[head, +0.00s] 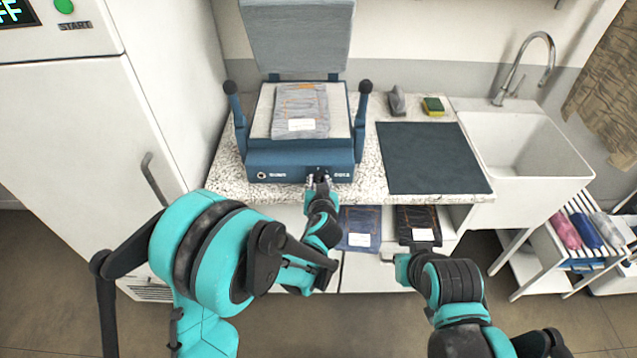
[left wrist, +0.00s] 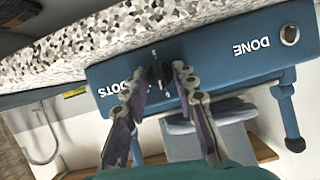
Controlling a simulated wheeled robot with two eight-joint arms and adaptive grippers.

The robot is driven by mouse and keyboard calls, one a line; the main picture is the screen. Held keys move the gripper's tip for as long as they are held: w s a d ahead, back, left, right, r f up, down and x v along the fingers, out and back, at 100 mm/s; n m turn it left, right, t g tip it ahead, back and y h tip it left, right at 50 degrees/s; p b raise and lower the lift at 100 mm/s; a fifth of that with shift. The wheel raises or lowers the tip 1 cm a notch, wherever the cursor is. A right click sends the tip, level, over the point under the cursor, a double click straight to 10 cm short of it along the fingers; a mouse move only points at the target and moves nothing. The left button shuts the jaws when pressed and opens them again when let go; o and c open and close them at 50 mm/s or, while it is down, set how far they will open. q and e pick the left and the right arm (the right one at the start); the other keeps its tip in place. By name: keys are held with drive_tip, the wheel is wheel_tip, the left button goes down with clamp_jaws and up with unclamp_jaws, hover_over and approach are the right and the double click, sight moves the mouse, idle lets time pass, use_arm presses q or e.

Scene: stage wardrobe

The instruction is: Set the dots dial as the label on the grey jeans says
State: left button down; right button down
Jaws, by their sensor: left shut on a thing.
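The grey jeans (head: 302,103) lie folded on the bed of the open blue press (head: 262,160). Their white label (head: 301,125) faces up, but its writing is too small to read. The dots dial (left wrist: 158,72) is a small dark knob on the press front, beside the word DOTS. My left gripper (head: 318,180) is at the dial and mostly covers it in the head view. In the left wrist view its fingers (left wrist: 160,76) are on either side of the knob, shut on it. My right gripper (head: 421,247) is low, in front of the shelf; its fingers are unclear.
A round DONE button (left wrist: 289,35) sits at the other end of the press front. Blue jeans (head: 360,224) and dark jeans (head: 416,218) lie under the counter. A dark mat (head: 433,157), a sponge (head: 433,106) and a sink (head: 515,140) are to the right.

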use_arm(q)
drive_tip(key=m+y+b, duration=0.1)
drive_tip(key=m+b, duration=0.1)
drive_tip(key=m+y+b, duration=0.1)
drive_tip(key=m, duration=0.1)
drive_tip(key=shift+d+f+y, duration=0.2)
drive_tip(key=shift+d+y, duration=0.1)
drive_tip(key=m+t+y+b, duration=0.1)
drive_tip(key=m+b, duration=0.1)
drive_tip(key=m, duration=0.1)
drive_tip(key=shift+d+y, duration=0.1)
drive_tip(key=shift+y, duration=0.2)
drive_tip(key=shift+m+b, duration=0.3)
drive_tip(key=shift+b, duration=0.05)
drive_tip(key=c, duration=1.2)
unclamp_jaws()
drive_tip(key=v, duration=0.7)
drive_tip(key=shift+s+d+f, duration=0.1)
drive_tip(key=shift+s+d, duration=0.05)
drive_tip(key=shift+s, duration=0.1)
